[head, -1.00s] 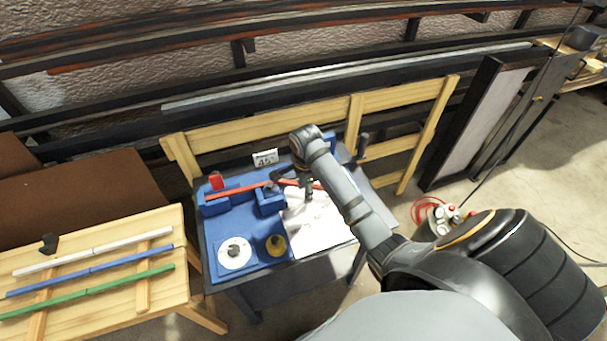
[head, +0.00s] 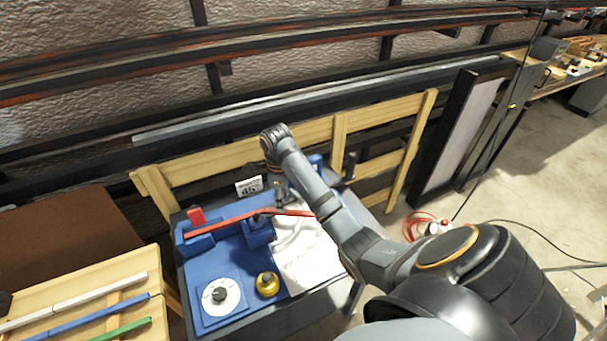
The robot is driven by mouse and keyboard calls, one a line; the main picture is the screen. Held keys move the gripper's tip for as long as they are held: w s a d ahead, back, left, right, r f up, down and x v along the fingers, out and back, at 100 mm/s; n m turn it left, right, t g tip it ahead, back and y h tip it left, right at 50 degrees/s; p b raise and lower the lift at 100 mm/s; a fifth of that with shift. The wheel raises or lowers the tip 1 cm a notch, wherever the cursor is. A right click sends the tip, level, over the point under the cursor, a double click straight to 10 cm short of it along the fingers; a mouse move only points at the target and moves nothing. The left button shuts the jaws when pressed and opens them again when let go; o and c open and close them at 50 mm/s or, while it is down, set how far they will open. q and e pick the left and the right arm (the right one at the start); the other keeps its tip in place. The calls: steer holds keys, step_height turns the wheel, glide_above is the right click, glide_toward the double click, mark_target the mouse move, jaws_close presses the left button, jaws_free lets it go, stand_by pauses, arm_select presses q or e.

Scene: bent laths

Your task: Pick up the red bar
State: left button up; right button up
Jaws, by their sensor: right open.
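The red bar (head: 222,220) lies across the blue fixture (head: 198,243) on the small table. Its left part runs through the blue blocks, and it has a bend near the middle block (head: 257,231). Its right end sticks out over the white sheet, close to my right arm. My right gripper (head: 284,196) hangs from the wrist just behind and above the bar's right part. It is open and apart from the bar as far as I can see; the fingertips are small and partly hidden by my arm. My left gripper is out of view.
A card marked 45 (head: 249,187) stands behind the fixture. White, blue and green bars lie on a wooden table (head: 75,285) at left. A wooden rail (head: 215,159) stands behind.

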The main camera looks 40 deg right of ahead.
step_height(320, 180, down, 5)
steer(key=shift+w+a+r, duration=0.1)
steer(key=shift+w+r, duration=0.05)
steer(key=shift+r, duration=0.05)
jaws_close()
